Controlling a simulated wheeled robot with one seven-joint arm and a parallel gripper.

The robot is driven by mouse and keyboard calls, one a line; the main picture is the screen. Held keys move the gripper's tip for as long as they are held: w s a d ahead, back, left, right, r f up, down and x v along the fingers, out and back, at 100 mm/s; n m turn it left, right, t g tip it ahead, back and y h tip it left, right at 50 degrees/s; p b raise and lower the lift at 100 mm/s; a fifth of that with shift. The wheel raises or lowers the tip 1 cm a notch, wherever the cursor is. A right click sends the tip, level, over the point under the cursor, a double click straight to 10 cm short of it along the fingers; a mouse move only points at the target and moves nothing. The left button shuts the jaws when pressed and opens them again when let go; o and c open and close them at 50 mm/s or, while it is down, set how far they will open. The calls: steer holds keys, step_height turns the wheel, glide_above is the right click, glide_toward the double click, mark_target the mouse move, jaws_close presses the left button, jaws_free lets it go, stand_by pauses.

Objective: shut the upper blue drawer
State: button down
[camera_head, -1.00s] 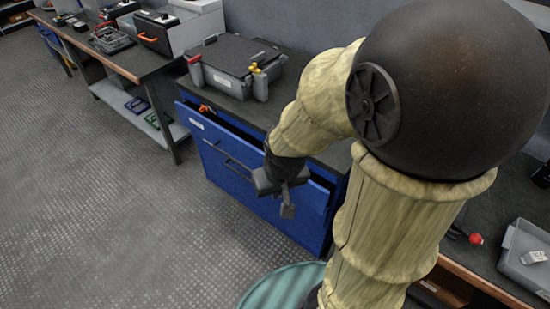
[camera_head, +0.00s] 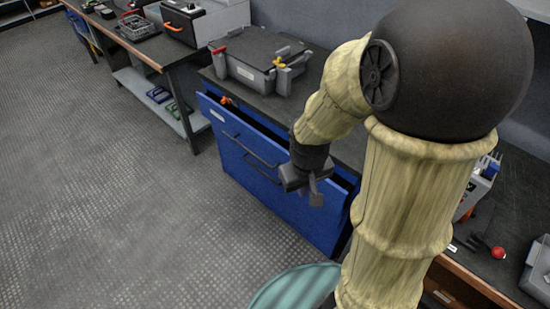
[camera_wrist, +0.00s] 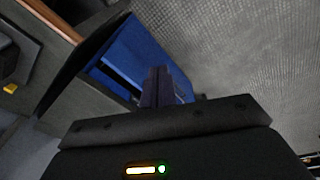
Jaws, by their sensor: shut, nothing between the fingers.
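The upper blue drawer (camera_head: 236,124) is in the blue cabinet under the workbench, left of centre in the head view. It stands partly open, with a dark gap behind its front and a small red item inside at its left end. A dark bar handle (camera_head: 254,153) runs along its front. My gripper (camera_head: 315,197) is at the right part of the drawer front; I cannot tell whether it touches it. In the wrist view the shut fingers (camera_wrist: 157,88) point toward the blue cabinet (camera_wrist: 135,55), with nothing between them.
A grey case (camera_head: 258,58) sits on the bench above the drawer. Another bench (camera_head: 150,50) with boxes stands at the far left. A teal round object (camera_head: 292,288) is at the bottom. The floor (camera_head: 120,190) in front of the cabinet is clear.

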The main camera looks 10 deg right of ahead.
mark_target(280, 152)
steer(key=w+a+f+n+g+h+b, duration=0.1)
steer(key=w+f+n+h+b, duration=0.2)
steer(key=w+f+n+h, duration=0.4)
steer(key=w+f+n+h+b, duration=0.2)
steer(key=w+f+n, duration=0.3)
steer(key=f, duration=0.4)
steer(key=w+a+f+n+t+h+b, duration=0.3)
steer(key=w+a+f+n+t+h, duration=0.2)
steer(key=w+a+n+t, duration=0.5)
steer(key=shift+a+f+n, duration=0.6)
steer(key=shift+a+f, duration=0.05)
steer(key=shift+a, duration=0.25)
steer(key=shift+d, duration=0.1)
steer(key=b+x, duration=0.2)
steer(key=x, duration=1.2)
steer(key=shift+w, duration=0.1)
